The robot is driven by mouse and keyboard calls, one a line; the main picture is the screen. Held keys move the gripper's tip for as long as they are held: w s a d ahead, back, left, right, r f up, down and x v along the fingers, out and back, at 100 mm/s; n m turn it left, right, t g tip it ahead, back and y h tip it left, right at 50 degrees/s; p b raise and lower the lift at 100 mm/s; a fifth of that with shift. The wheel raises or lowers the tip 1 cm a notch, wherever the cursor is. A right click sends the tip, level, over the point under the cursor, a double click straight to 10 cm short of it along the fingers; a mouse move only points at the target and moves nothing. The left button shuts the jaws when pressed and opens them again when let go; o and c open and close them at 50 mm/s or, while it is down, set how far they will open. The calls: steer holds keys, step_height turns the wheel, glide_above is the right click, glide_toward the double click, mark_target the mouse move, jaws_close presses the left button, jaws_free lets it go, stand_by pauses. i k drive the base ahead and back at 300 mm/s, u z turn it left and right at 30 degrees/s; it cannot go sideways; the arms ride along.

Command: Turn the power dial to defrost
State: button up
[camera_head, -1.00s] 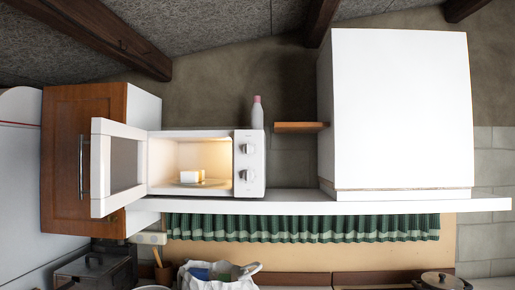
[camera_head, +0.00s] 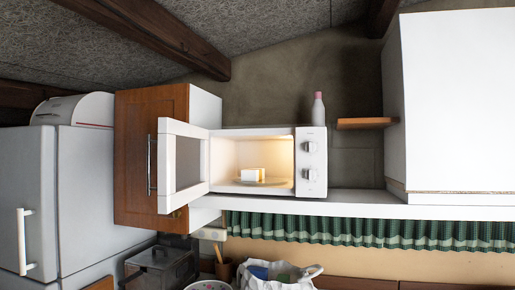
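A white microwave (camera_head: 311,133) stands on a white shelf in the middle of the view. Its door (camera_head: 187,163) is swung open to the left, and its inside is lit. A pale block (camera_head: 253,174) sits on the turntable plate inside. The control panel on the right has two round dials, an upper one (camera_head: 310,147) and a lower one (camera_head: 310,175). Their markings are too small to read, so I cannot tell which is the power dial or where either points. My gripper is not in view.
A white shelf (camera_head: 352,204) runs under the microwave, with a green curtain (camera_head: 360,230) below. A pink-capped bottle (camera_head: 318,110) stands at the microwave's top right. A wooden cabinet (camera_head: 136,150) and a fridge (camera_head: 90,190) are left, a white cabinet (camera_head: 455,100) right.

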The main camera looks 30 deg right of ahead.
mark_target(311, 146)
steer(key=u, duration=0.25)
steer(key=i, duration=0.7)
steer(key=z, duration=0.55)
steer(key=i, duration=0.75)
steer(key=z, duration=0.7)
